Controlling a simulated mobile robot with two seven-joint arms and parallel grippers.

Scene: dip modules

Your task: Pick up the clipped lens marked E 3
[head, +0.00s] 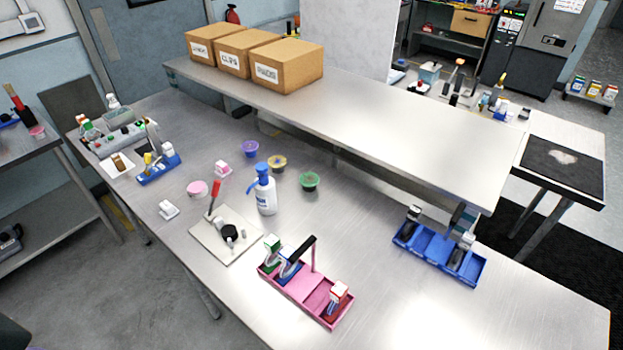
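No label reading E 3 is legible at this size, so I cannot tell which item is the clipped lens. A pink compartment tray (302,290) at the front middle holds several small upright items, one with a green top (272,244) and one white and red (337,293) at the right end. A blue compartment tray (428,243) at the right holds dark upright pieces (457,256) with pale tops. A small blue rack (160,170) at the left holds several upright pieces. Neither of my grippers is in view.
A white bottle with a blue pump (265,190) stands mid-table. Green (310,181), yellow (277,163) and purple (250,148) round pots stand behind it. A pale board (225,250) carries small parts. Cardboard boxes (265,65) sit on the raised shelf. Table between the trays is clear.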

